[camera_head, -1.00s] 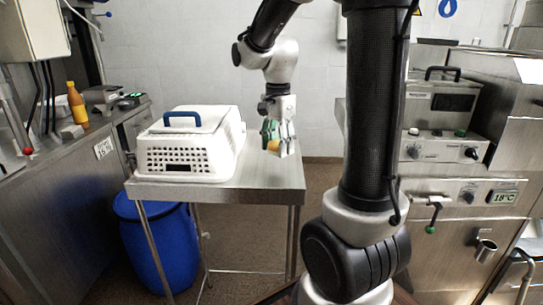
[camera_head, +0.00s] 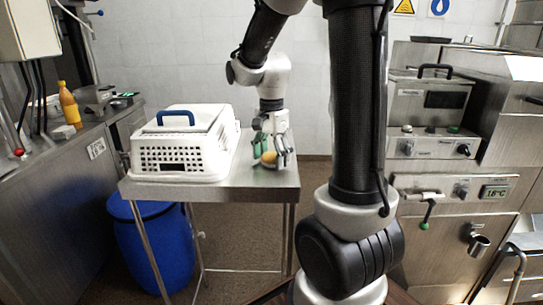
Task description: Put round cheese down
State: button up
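The round cheese (camera_head: 269,158) is small and yellow-orange. It is low over the right part of the steel table (camera_head: 230,188) and looks to rest on the top, though its underside is hard to make out. My gripper (camera_head: 272,157) points down over the cheese, with green-padded fingers spread on both sides of it. The fingers look apart from the cheese, but they are small in this view and partly cover it.
A white perforated basket (camera_head: 180,158) with a blue-handled lid stands left of the cheese on the same table. A blue barrel (camera_head: 165,245) is below. An orange bottle (camera_head: 69,105) stands on the left counter. A steel machine (camera_head: 430,165) is at right.

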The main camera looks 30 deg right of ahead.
aim_at(271, 155)
notch_tip(271, 155, up, 12)
jog(key=s+a+f+n+t, duration=0.1)
jog(key=s+n+t, duration=0.1)
jog(key=s+n, duration=0.6)
jog(key=s+a+f+n+t, duration=0.1)
jog(key=s+a+n+t, duration=0.1)
jog(key=s+n, duration=0.5)
jog(key=shift+s+n, duration=0.4)
jog(key=shift+s, duration=0.4)
jog(key=shift+o, duration=0.4)
jog(key=shift+a, duration=0.1)
dwell(1.6)
